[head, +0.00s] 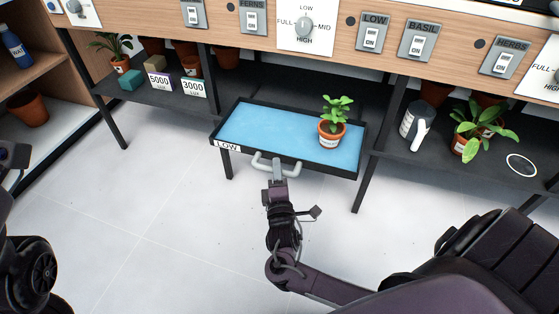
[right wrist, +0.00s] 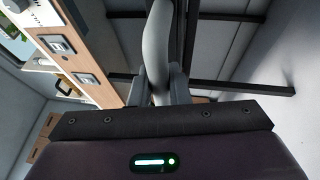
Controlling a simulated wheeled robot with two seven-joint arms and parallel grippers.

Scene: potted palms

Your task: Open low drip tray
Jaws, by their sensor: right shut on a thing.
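The low drip tray (head: 262,128) is a black-rimmed tray with a blue bottom and a "LOW" label on its front left. It juts out from the lower shelf over the floor. A potted plant (head: 332,132) with green leaves stands upright on its right side. My right gripper (head: 277,174) is shut on the grey tray handle (head: 262,163) at the tray's front edge. In the right wrist view the handle (right wrist: 157,45) runs between the fingers. My left arm shows only in part at the left edge of the head view; its gripper cannot be made out.
The lower shelf (head: 400,146) holds a white jug (head: 416,124) and a plant (head: 472,135) right of the tray. Small boxes (head: 157,82) stand to the left. A black table leg (head: 366,182) stands close to the tray's right. The floor in front is clear.

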